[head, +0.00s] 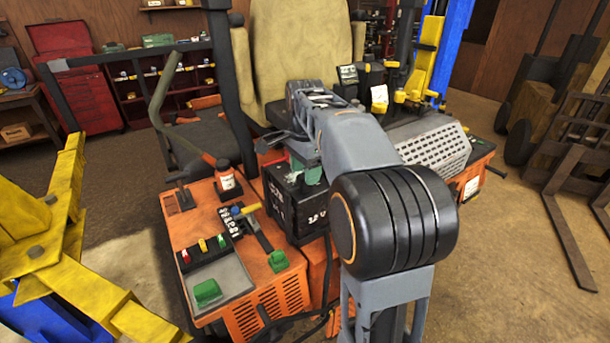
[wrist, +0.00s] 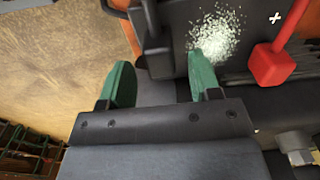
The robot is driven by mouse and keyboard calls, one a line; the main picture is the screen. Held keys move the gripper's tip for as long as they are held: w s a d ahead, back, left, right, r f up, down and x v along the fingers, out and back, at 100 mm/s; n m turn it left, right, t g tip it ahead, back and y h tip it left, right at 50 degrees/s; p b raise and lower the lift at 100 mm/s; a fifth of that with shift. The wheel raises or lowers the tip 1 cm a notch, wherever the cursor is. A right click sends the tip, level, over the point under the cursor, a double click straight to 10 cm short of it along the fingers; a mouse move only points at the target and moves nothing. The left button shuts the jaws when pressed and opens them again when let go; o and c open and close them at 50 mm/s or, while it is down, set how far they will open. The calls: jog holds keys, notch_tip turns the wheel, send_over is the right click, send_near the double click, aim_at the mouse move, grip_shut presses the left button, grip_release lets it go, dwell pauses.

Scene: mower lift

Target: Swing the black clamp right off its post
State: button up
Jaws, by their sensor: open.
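The black battery (head: 292,207) sits in the orange machine, and its top fills the upper right of the wrist view (wrist: 180,15). A black piece (wrist: 150,30) at the battery's left edge looks like the black clamp; I cannot tell whether it is around a post. White crust (wrist: 218,32) lies to its right. The red clamp (wrist: 272,64) is farther right, near a plus mark. The right fingertip overlaps the crust; contact is unclear. In the head view my gripper (head: 307,170) is over the battery, partly hidden by my arm.
A long lever (head: 166,100) and a small orange-and-white bottle (head: 226,175) are left of the battery. The seat (head: 287,45) is behind. A yellow lift arm (head: 55,250) stands at left.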

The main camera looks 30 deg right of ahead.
jog(key=shift+f, duration=0.95)
grip_shut()
